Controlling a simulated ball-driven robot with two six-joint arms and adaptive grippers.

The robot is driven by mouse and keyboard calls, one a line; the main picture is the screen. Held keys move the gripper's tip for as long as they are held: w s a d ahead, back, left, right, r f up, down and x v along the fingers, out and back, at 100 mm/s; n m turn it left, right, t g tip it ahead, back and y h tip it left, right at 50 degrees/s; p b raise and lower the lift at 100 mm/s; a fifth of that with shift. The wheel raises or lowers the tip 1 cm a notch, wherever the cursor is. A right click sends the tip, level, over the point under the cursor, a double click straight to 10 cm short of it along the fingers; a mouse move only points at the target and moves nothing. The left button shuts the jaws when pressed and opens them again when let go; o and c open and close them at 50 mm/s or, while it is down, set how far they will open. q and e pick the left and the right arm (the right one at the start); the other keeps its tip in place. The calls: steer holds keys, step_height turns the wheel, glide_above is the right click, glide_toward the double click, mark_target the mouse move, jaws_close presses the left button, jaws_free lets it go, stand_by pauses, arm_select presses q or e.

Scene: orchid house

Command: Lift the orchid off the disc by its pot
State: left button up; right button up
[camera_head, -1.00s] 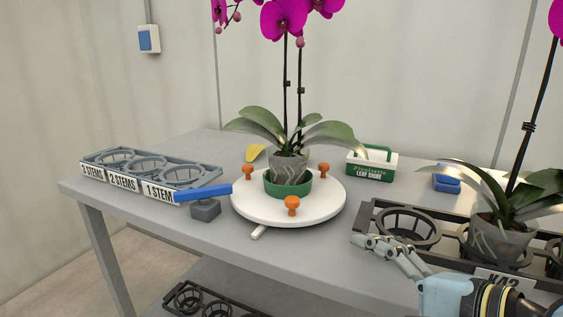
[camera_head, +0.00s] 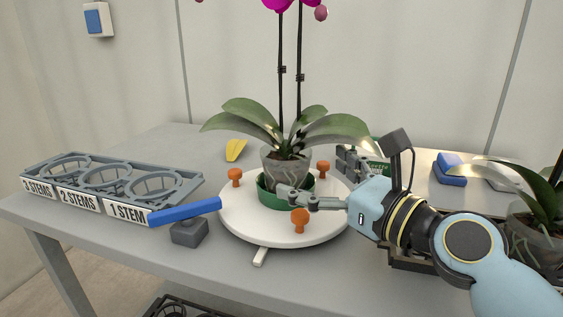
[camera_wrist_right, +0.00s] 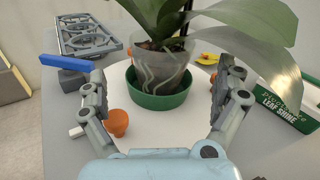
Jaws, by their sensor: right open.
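The orchid's clear grey pot (camera_head: 284,165) stands upright in a green saucer (camera_head: 272,197) on the white disc (camera_head: 240,222); it also shows in the right wrist view (camera_wrist_right: 160,75). Two dark stems rise from its broad leaves (camera_head: 245,118), with magenta flowers cut off at the top of the head view. My right gripper (camera_head: 318,180) is open at the right side of the pot. In the right wrist view its fingers (camera_wrist_right: 165,100) are spread to either side of the pot and saucer, with the pot ahead between them. My left gripper is not in view.
Orange knobs (camera_head: 300,220) stand on the disc around the saucer. A labelled grey rack (camera_head: 110,185) and a blue-handled block (camera_head: 188,232) lie left. A green-and-white leaf shine carrier (camera_wrist_right: 285,100) stands right. Another potted orchid (camera_head: 540,235) is at far right.

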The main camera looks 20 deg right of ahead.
mark_target(290, 163)
steer(key=shift+x, duration=1.15)
steer(key=x, duration=0.2)
steer(key=b+x, duration=0.1)
steer(key=x, duration=0.1)
steer(key=shift+w+f, duration=0.25)
steer(key=shift+w+a, duration=0.1)
steer(key=shift+w, duration=0.35)
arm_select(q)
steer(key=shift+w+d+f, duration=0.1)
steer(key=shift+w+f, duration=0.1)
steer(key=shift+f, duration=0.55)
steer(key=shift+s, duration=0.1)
arm_select(e)
steer(key=shift+r, duration=0.1)
